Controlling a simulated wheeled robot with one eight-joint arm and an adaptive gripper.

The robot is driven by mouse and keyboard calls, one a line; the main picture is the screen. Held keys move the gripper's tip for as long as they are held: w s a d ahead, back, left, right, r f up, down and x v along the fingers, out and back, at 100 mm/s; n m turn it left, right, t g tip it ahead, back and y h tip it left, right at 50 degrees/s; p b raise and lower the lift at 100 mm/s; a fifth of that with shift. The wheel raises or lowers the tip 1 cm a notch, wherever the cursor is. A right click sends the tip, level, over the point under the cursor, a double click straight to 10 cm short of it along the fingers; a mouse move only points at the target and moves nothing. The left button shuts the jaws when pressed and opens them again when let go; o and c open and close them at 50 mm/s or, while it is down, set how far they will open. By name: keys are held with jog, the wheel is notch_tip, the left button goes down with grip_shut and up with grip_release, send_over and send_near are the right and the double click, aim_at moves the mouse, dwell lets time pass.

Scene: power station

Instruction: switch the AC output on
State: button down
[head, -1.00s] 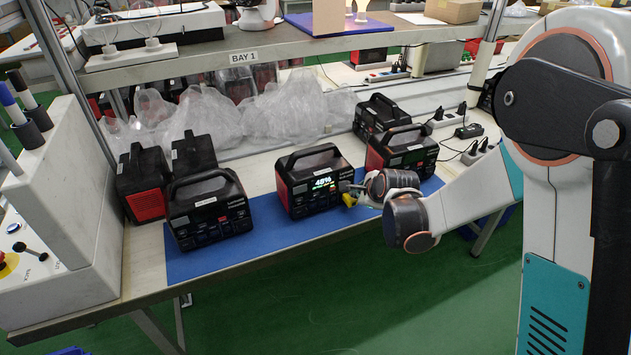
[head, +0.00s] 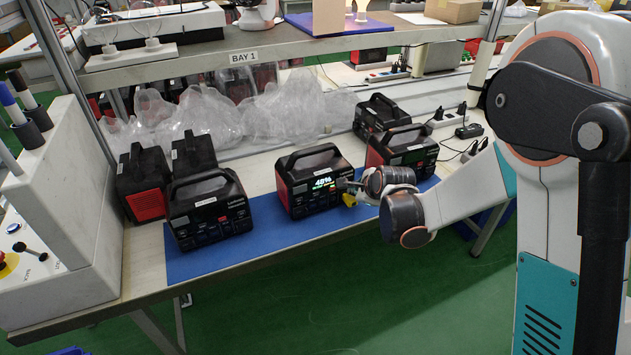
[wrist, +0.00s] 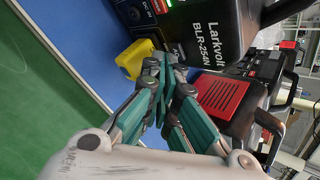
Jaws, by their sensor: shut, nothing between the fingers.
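The power station (head: 300,197) with the lit display (head: 322,183) stands on the blue mat (head: 262,232) in the middle of the bench. Its dark case, marked "Larkvolt BLR-254N", also fills the top of the wrist view (wrist: 212,53). My gripper (head: 346,186) is at the right part of its front face. In the wrist view my gripper (wrist: 165,62) is shut and empty, with its tips close to the front panel beside a yellow piece (wrist: 132,58). I cannot tell whether the tips touch the panel. The fingers hide part of the front, and the AC output control cannot be made out.
Similar power stations stand left (head: 208,208) and right (head: 403,150), both with dark fronts. Clear plastic wrapping (head: 290,110) lies behind. A shelf marked "BAY 1" (head: 243,57) hangs above. The mat's front strip is clear.

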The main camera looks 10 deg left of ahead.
jog(key=shift+w+a, duration=0.1)
jog(key=shift+w, duration=0.1)
jog(key=shift+s, duration=0.15)
dwell(0.3)
jog(key=shift+s+d, duration=0.5)
jog(key=shift+s, duration=0.05)
jog(key=shift+s, duration=0.1)
jog(key=s+d, duration=0.2)
jog(key=s, duration=0.1)
jog(key=s+d, duration=0.1)
jog(key=shift+s+d, duration=0.25)
jog(key=shift+s, duration=0.1)
dwell(0.6)
